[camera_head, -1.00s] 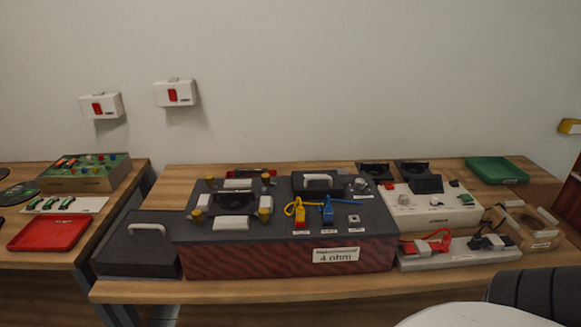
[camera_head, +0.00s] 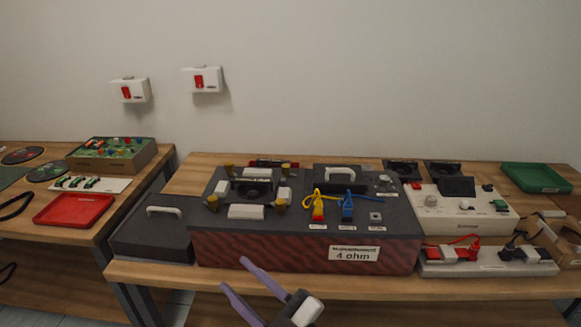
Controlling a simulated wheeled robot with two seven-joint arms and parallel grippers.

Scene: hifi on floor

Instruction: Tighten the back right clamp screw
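The dark box labelled "4 ohm" (camera_head: 205,240) stands on the middle table with a speaker (camera_head: 252,190) in its top, between white pads. Yellow-brown clamp screws stand around the speaker: back right (camera_head: 285,171), back left (camera_head: 228,169), front left (camera_head: 212,204) and front right (camera_head: 280,205). The back right screw looks upright; how tight it is cannot be told. My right gripper (camera_head: 233,274), with two purple fingers, is low in front of the box, near the table's front edge. Its fingers are apart and empty, away from the screws. My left gripper is out of view.
Yellow and blue plugs (camera_head: 347,209) with looped cables stand right of the speaker. A white device (camera_head: 445,215) and a power strip (camera_head: 490,262) are to the right. A dark case (camera_head: 150,235) is at the left.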

